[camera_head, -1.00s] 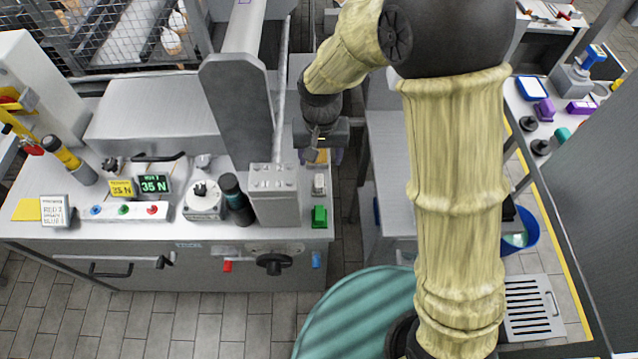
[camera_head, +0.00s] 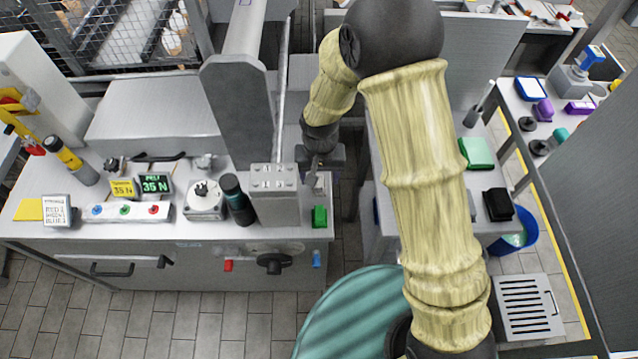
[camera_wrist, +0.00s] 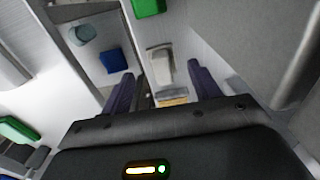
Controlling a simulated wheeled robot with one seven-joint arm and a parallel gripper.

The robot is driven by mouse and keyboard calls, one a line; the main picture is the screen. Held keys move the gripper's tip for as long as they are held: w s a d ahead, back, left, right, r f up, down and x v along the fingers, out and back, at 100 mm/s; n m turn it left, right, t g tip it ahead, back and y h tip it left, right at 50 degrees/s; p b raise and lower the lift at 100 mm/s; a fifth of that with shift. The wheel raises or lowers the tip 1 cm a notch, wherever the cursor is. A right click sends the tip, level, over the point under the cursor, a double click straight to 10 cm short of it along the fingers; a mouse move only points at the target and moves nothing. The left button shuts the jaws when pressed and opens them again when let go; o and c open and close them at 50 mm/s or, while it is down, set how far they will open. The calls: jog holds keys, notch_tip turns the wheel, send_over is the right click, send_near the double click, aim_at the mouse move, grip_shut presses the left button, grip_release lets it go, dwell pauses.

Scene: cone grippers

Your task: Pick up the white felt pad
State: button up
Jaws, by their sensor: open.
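A small whitish block, which looks like the white felt pad (camera_head: 320,184), lies at the right edge of the left bench, just behind a green block (camera_head: 320,216). In the wrist view the pale pad (camera_wrist: 160,66) lies ahead, between the lines of my fingers. My gripper (camera_head: 319,172) is just behind and above it in the head view. In the wrist view my gripper (camera_wrist: 163,88) shows two purple fingers spread apart, with nothing held. A tan, wood-like piece (camera_wrist: 173,99) shows between the fingers, nearer the palm. Contact with the pad is not visible.
A grey block-shaped fixture (camera_head: 273,196) stands close left of the pad, with a tall grey column behind. A narrow floor gap separates this bench from the right table, which bears a green pad (camera_head: 477,153) and a black item (camera_head: 498,204).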

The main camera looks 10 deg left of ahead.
aim_at(319, 182)
notch_tip(319, 182, down, 4)
jog(key=shift+w+a, duration=0.1)
dwell(0.5)
jog(key=c, duration=1.1)
jog(key=shift+o, duration=0.2)
jog(key=shift+r, duration=0.1)
notch_tip(319, 182, up, 18)
